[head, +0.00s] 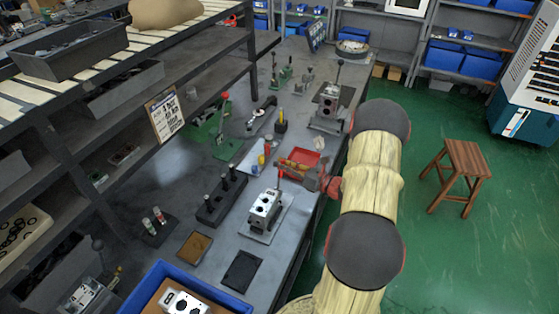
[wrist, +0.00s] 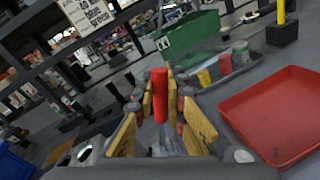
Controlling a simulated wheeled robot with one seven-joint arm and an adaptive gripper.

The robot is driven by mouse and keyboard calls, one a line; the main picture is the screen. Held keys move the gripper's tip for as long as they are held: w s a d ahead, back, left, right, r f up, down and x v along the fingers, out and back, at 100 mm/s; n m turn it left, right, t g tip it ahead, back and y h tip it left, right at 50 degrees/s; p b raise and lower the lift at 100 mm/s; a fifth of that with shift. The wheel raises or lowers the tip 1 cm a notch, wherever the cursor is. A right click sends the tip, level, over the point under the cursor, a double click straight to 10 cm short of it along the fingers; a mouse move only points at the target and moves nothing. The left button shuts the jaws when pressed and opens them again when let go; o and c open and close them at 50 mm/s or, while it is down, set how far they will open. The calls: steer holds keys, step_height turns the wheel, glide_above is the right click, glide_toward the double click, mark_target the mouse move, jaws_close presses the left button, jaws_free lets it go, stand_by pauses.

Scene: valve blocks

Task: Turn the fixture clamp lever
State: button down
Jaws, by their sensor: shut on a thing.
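The fixture clamp lever has a red grip (wrist: 160,95), which stands upright between the yellow fingers of my gripper (wrist: 160,86) in the wrist view. In the head view the lever's red top (head: 280,174) rises above a light metal valve block (head: 263,209) on a grey plate near the bench's right edge. My gripper (head: 286,177) reaches in from the right at the lever's height, shut on its grip. The fingers partly cover the lever, and its lower end is blurred in the wrist view.
A red tray (head: 301,158) lies just behind the gripper; it also shows in the wrist view (wrist: 275,115). A black block with posts (head: 221,200) stands to the left. A blue bin (head: 160,285) is at the front. A wooden stool (head: 461,160) stands on the floor right.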

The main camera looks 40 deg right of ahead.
steer(key=d+f+m+p, duration=0.1)
steer(key=m+p, duration=0.1)
steer(key=w+d+f+m+g+p, duration=0.1)
steer(key=d+f+m+p, duration=0.1)
steer(key=w+d+f+m+y+p, duration=0.1)
steer(key=d+m+p, duration=0.1)
steer(key=shift+f+m, duration=0.35)
steer(key=shift+m, duration=0.05)
steer(key=shift+w+d+f+m+g+y, duration=0.1)
steer(key=shift+d+f+m+g+y, duration=0.1)
steer(key=shift+f+m, duration=0.25)
steer(key=shift+w+d+f+m+g+y, duration=0.1)
steer(key=shift+f+m+g, duration=0.1)
steer(key=shift+f+m, duration=0.2)
steer(key=shift+s+f, duration=0.1)
steer(key=c, duration=2)
jaws_free()
steer(key=shift+o, duration=0.9)
steer(key=v, duration=1.2)
